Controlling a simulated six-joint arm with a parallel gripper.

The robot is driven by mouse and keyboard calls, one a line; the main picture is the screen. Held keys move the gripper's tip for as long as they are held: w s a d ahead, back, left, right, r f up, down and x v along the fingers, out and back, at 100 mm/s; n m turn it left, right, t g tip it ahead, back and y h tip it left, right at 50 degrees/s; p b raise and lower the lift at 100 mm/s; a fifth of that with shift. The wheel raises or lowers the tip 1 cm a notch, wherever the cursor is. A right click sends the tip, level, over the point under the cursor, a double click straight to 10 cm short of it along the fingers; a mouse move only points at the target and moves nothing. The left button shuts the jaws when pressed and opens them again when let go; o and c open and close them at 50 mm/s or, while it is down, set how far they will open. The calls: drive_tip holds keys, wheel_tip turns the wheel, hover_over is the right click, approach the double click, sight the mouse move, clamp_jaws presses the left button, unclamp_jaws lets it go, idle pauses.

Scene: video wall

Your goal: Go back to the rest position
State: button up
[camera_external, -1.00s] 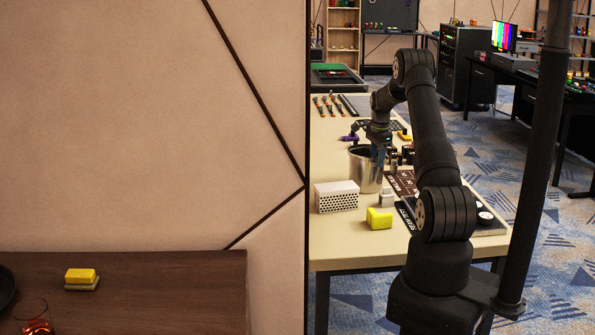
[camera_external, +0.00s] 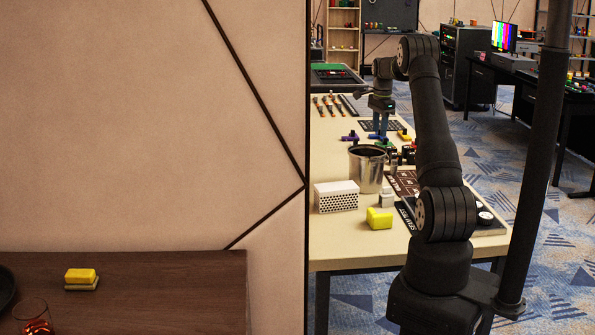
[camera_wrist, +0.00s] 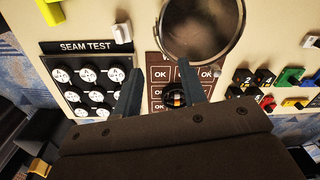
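A small round dark thing (camera_wrist: 175,97) shows between the fingers, against the brown board below. The pot's round opening (camera_wrist: 200,30) is just ahead of the fingers in the wrist view, and its inside looks empty there.
A white perforated box (camera_external: 337,197) and a yellow block (camera_external: 379,218) stand near the pot. A "SEAM TEST" panel (camera_wrist: 65,47) with round white dials lies left of the brown "OK" board (camera_wrist: 158,60). Small coloured blocks (camera_wrist: 265,80) lie to the right. A dark post (camera_external: 535,170) stands beside my arm.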

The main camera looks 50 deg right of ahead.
sight(377, 158)
drive_tip(key=shift+r, duration=0.35)
wheel_tip(377, 158, down, 12)
drive_tip(key=shift+w+f, duration=0.1)
drive_tip(key=shift+w, duration=0.05)
wheel_tip(377, 158, up, 2)
drive_tip(key=shift+d+r, duration=0.1)
drive_tip(key=shift+r, duration=0.95)
